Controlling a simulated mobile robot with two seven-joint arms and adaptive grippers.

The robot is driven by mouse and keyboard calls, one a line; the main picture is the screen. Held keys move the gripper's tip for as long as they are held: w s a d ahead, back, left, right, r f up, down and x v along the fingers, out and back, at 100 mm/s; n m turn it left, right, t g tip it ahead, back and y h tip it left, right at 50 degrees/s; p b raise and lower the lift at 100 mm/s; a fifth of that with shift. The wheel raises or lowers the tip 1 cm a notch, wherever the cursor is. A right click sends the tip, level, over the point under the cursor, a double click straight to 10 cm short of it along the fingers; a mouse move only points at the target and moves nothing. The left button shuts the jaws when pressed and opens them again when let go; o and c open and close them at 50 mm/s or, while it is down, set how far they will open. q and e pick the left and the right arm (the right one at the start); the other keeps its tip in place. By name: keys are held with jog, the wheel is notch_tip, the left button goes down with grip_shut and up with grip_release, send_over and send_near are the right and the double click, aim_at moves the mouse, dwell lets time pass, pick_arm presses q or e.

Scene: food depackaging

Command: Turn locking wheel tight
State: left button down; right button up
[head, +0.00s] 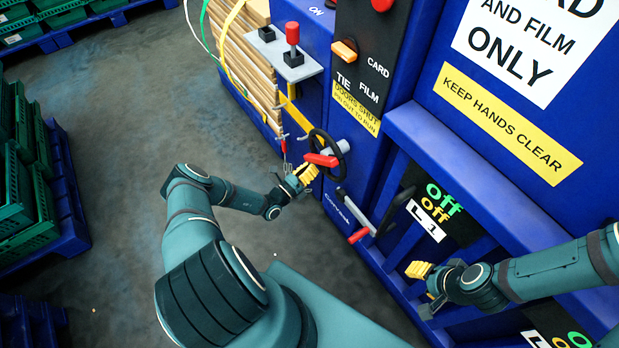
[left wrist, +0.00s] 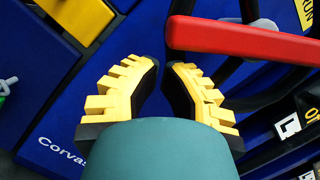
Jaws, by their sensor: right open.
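The locking wheel (head: 345,148) is a black ring with a red handle (head: 321,160), on the front of the blue machine. My left gripper (head: 304,176) is just below and left of the red handle. In the left wrist view its yellow-padded fingers (left wrist: 162,66) are apart with nothing between them. The red handle (left wrist: 240,40) crosses the upper right of that view, beyond the fingertips. Part of the black wheel rim shows behind it. Whether a finger touches the handle or rim, I cannot tell. My right gripper (head: 424,280) is open and empty by the lower front, away from the wheel.
A lever with a red grip (head: 358,235) sticks out below the wheel. A red-knobbed lever (head: 292,33) stands on a grey plate above it. Strapped cardboard (head: 245,60) is left of the wheel. Green crates (head: 30,190) stand at far left; the floor between is clear.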

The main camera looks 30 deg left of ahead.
aim_at(305, 157)
pick_arm(q)
jog(key=shift+w+a+r, duration=0.1)
jog(key=shift+a+r, duration=0.15)
jog(key=shift+r, duration=0.1)
jog(key=a+m, duration=0.1)
jog(key=r+m+h+b, duration=0.1)
jog(key=m, duration=0.1)
jog(key=w+a+r+m, duration=0.1)
jog(key=m, duration=0.1)
jog(key=shift+a+h+b, duration=0.35)
jog(key=shift+h+b, duration=0.05)
jog(key=shift+w+a+r+m, duration=0.15)
jog(key=shift+a+r+m, duration=0.1)
jog(key=shift+r+m, duration=0.3)
jog(key=shift+f, duration=0.1)
